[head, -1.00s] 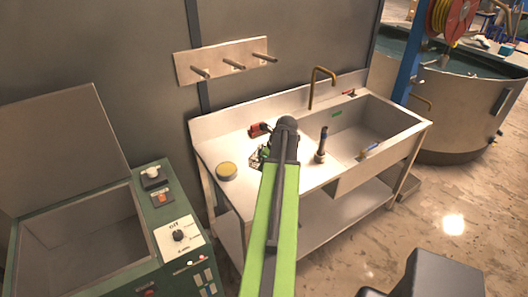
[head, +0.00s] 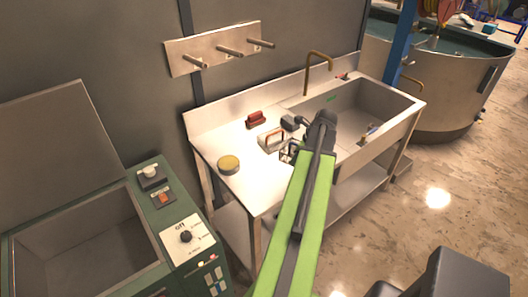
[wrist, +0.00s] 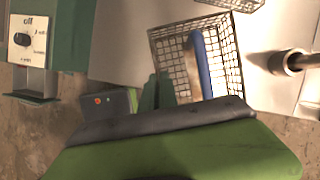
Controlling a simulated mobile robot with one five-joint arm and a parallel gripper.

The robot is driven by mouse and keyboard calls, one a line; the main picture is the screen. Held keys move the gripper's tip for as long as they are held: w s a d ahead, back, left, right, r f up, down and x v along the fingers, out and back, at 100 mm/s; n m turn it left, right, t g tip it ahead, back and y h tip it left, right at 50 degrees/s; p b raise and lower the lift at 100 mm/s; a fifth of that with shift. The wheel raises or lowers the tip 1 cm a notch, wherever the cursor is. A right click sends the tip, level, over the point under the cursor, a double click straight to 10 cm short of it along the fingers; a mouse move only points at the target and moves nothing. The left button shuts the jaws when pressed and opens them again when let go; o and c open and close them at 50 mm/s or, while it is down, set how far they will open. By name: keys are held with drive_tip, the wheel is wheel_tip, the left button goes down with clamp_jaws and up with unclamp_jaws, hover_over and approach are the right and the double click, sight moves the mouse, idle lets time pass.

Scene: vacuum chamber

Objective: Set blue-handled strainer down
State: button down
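A wire-mesh basket (wrist: 163,45) with a blue handle (wrist: 203,66), which looks like the blue-handled strainer, is just beyond my gripper in the wrist view. Pale counter shows through its mesh. The handle runs toward my gripper. Dark green finger parts (wrist: 156,94) show beside the handle at the basket's near left corner. Grip and counter contact are unclear. In the head view my gripper (head: 290,152) is small and dark over the counter (head: 254,190), partly hidden by my arm.
A yellow-topped round tin (head: 229,164), a red block (head: 255,119) and a pale block (head: 271,140) stand on the counter. The sink (head: 378,103) is at right, a pegged board (head: 215,48) above, a green machine (head: 150,210) at left. Clear counter lies near the tin.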

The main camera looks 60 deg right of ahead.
drive_tip(key=w+a+f+b, duration=0.1)
drive_tip(key=w+f+b, duration=0.3)
drive_tip(key=w, duration=0.1)
drive_tip(key=w+a+f+b, duration=0.1)
drive_tip(key=w+f+b, duration=0.1)
drive_tip(key=f+b, duration=0.1)
drive_tip(key=shift+w+a+f, duration=0.1)
drive_tip(key=shift+w+a, duration=0.1)
drive_tip(key=shift+a, duration=0.15)
drive_tip(key=shift+w+a, duration=0.1)
drive_tip(key=shift+w, duration=0.3)
wheel_tip(320, 180, down, 4)
drive_tip(key=b, duration=0.4)
drive_tip(key=shift+f+b, duration=0.25)
drive_tip(key=shift+b, duration=0.05)
drive_tip(key=c, duration=1.6)
unclamp_jaws()
drive_tip(key=shift+r, duration=0.1)
drive_tip(key=shift+c, duration=0.2)
drive_tip(key=shift+r, duration=0.1)
